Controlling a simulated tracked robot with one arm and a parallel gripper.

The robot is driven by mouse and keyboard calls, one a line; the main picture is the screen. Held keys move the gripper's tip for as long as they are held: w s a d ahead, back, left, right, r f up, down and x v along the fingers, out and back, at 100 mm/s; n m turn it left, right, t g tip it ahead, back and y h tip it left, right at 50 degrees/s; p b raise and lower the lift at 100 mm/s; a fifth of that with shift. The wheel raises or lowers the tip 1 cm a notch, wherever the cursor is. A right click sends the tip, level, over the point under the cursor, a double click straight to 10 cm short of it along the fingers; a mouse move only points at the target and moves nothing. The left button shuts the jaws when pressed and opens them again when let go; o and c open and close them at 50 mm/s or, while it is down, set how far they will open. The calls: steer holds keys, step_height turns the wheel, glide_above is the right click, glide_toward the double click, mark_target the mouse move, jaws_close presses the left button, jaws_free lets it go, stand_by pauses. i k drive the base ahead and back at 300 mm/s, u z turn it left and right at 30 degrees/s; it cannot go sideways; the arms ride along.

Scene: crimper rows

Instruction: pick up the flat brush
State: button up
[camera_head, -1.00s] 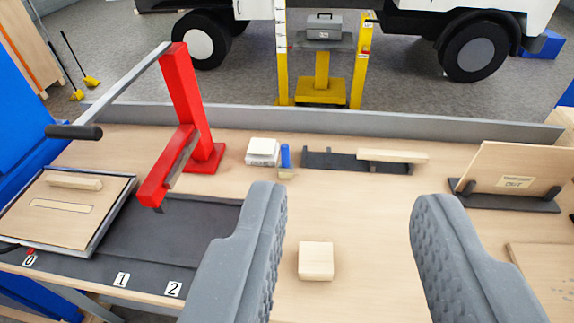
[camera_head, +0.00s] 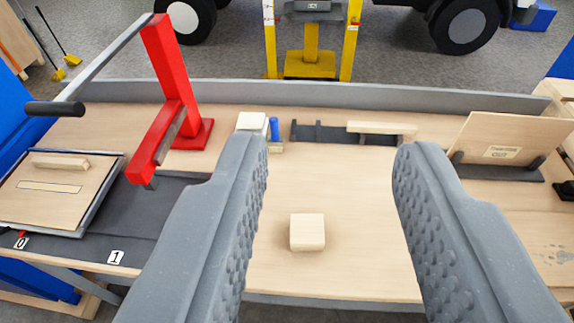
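The flat brush, a blue handle (camera_head: 275,129) above a pale end, is at the back of the bench, just right of a small white-topped stack (camera_head: 251,122). Its lower part shows only partly, close behind my left fingertip in the picture. My gripper (camera_head: 331,150) is open and empty, its two grey ridged fingers wide apart. The brush lies beyond the fingertips and left of the middle of the gap.
A wooden block (camera_head: 307,232) lies on the bench between the fingers. A red lever press (camera_head: 170,90) stands left. A dark rack with a wooden bar (camera_head: 382,128) sits behind, and a leaning board (camera_head: 505,143) stands right.

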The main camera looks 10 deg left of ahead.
mark_target(275, 142)
steer(key=u, duration=0.55)
steer(key=i, duration=1.4)
steer(key=z, duration=0.55)
